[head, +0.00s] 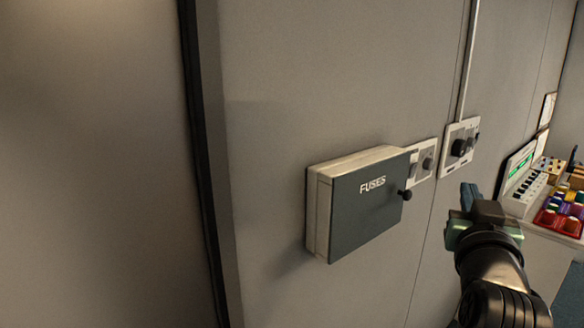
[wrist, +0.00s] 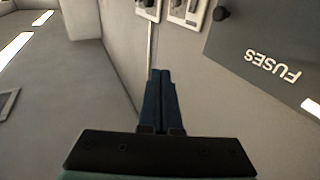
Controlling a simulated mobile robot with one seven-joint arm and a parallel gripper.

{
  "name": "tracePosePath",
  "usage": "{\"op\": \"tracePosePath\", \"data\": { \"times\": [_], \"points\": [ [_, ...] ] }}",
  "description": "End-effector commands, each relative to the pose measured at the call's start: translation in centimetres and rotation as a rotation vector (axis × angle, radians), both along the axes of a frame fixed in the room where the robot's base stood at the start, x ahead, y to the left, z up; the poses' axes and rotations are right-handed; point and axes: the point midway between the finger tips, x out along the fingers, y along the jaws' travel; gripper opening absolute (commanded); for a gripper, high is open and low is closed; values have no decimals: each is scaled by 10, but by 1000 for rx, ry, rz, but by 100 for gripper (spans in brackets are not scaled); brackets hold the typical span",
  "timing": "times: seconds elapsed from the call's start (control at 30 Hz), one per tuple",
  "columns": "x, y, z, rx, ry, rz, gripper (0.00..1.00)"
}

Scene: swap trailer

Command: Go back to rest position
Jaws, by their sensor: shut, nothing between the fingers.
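My gripper (head: 469,196) is at the right of the head view, to the right of the fuse box and in front of the wall. Its two dark fingers (wrist: 160,98) are together in the wrist view, with nothing between them. A grey fuse box (head: 362,205) marked FUSES is fixed to the wall, with its dark door shut and a black knob at the door's right edge. The box also shows at the upper right of the wrist view (wrist: 262,50). My gripper is apart from the box.
Switch panels (head: 460,146) sit on the wall right of the fuse box, with a conduit (head: 469,60) above. A counter at the far right holds a console (head: 524,180) and a red tray (head: 571,225) of colored items. A dark vertical edge (head: 205,160) runs down the left.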

Motion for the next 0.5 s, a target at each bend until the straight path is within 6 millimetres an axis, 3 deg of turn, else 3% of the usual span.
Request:
{"op": "tracePosePath", "data": {
  "times": [0.03, 0.17, 0.3, 0.4, 0.5],
  "points": [
    [0, 33, 24, -31, -53, 41, 0],
    [-17, 112, 85, -95, -207, 140, 0],
    [-57, 193, 142, -142, -382, 251, 0],
    [-94, 242, 174, -159, -501, 326, 0],
    [-131, 276, 197, -164, -601, 388, 0]
  ]
}}
